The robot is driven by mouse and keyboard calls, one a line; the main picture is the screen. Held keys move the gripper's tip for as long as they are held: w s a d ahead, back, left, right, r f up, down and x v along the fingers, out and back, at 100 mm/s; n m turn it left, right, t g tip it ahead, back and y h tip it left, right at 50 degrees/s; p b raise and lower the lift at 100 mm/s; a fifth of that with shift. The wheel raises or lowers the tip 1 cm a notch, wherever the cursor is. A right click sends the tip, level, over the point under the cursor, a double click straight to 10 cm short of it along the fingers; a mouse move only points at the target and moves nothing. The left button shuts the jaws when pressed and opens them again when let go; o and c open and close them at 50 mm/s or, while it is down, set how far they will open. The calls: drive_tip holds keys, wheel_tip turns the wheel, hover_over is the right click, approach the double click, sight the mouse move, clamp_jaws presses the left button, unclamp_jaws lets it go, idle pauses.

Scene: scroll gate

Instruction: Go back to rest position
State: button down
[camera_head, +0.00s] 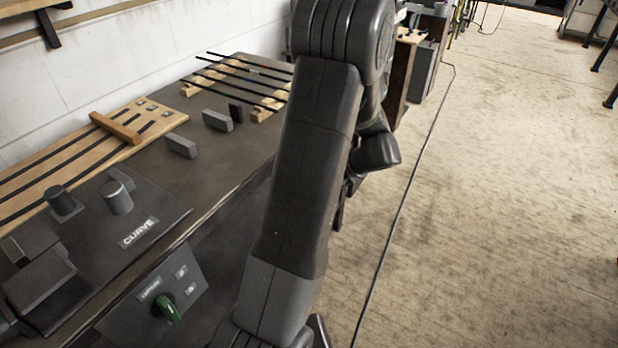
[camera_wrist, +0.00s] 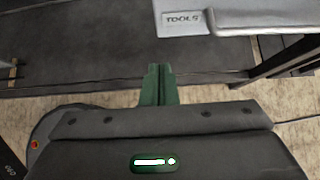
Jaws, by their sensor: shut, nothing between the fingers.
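My gripper (camera_wrist: 158,86) shows in the wrist view as two green fingers held together, with nothing between them. It is over the bench's front edge and the pale floor, apart from everything around it. In the head view my dark arm rises through the middle of the picture, and the gripper itself is hidden behind it.
A grey box labelled TOOLS (camera_wrist: 240,16) lies just beyond my gripper. A dark bench (camera_head: 237,165) along the wall carries a slatted wooden board (camera_head: 60,172), grey blocks (camera_head: 181,145), a rack of black rods (camera_head: 240,82) and a CURVE panel (camera_head: 150,222). A green knob (camera_head: 168,309) sits on its front. The floor (camera_head: 510,180) at right is open, with a cable (camera_head: 408,190).

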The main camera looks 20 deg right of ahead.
drive_tip(key=shift+v, duration=1.75)
drive_tip(key=shift+f, duration=0.15)
drive_tip(key=w+a+r+x, duration=0.1)
drive_tip(key=r+x, duration=0.1)
drive_tip(key=x, duration=1)
drive_tip(key=shift+w+a+f+b, duration=0.25)
drive_tip(key=shift+w+b, duration=0.05)
drive_tip(key=shift+w, duration=0.15)
